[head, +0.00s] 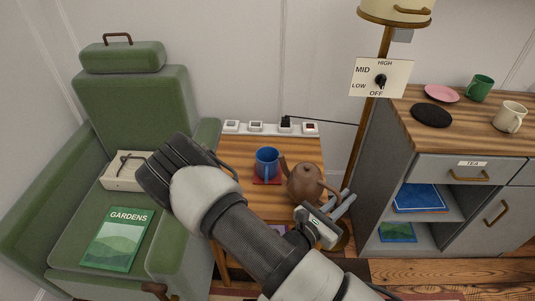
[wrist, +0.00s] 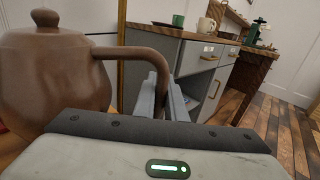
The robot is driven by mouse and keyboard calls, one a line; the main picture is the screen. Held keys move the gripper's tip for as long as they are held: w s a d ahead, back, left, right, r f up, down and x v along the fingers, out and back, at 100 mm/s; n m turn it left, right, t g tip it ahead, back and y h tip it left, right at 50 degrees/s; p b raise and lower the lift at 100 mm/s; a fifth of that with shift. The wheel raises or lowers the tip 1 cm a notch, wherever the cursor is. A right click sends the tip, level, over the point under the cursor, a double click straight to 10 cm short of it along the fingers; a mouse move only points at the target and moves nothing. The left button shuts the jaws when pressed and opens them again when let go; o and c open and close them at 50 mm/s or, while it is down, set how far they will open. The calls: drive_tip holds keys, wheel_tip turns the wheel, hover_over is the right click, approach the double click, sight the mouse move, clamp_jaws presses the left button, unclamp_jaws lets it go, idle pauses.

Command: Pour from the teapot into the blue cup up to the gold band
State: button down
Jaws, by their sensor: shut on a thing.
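The brown teapot (head: 304,185) is at the right side of the small wooden table, its spout pointing left toward the blue cup. In the wrist view the teapot (wrist: 55,75) looks about upright, with its lid on. My gripper (head: 325,217) is shut on the teapot's handle, at the right; its fingers also show in the wrist view (wrist: 158,100). I cannot tell whether the teapot touches the table. The blue cup (head: 267,163) stands upright on a red mat (head: 266,181), just left of the spout. Its gold band and its contents cannot be made out.
A green armchair (head: 130,100) holding a box (head: 124,172) and a book (head: 116,240) is at left. A power strip (head: 270,128) lies behind the cup. A lamp pole (head: 367,120) and a grey cabinet (head: 480,196) with cups on top stand at right.

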wheel_tip(320, 180, up, 9)
drive_tip(key=w+a+n+p, duration=0.2)
drive_tip(key=n+p, duration=0.1)
drive_tip(key=p, duration=0.2)
drive_tip(key=shift+f+n+p, duration=0.15)
drive_tip(key=shift+n+p, duration=0.15)
drive_tip(key=shift+p, duration=0.05)
drive_tip(key=shift+w+a+r+n+p, duration=0.35)
drive_tip(key=shift+a+r+n+p, duration=0.1)
drive_tip(key=shift+r, duration=0.25)
drive_tip(key=shift+w+a+r+n+p, duration=0.3)
drive_tip(key=shift+w+r+n+p, duration=0.15)
drive_tip(key=shift+r, duration=0.3)
drive_tip(key=shift+w+a+r+n+p, duration=0.3)
drive_tip(key=shift+a+r+p, duration=0.15)
drive_tip(key=shift+r, duration=0.25)
idle(4.6)
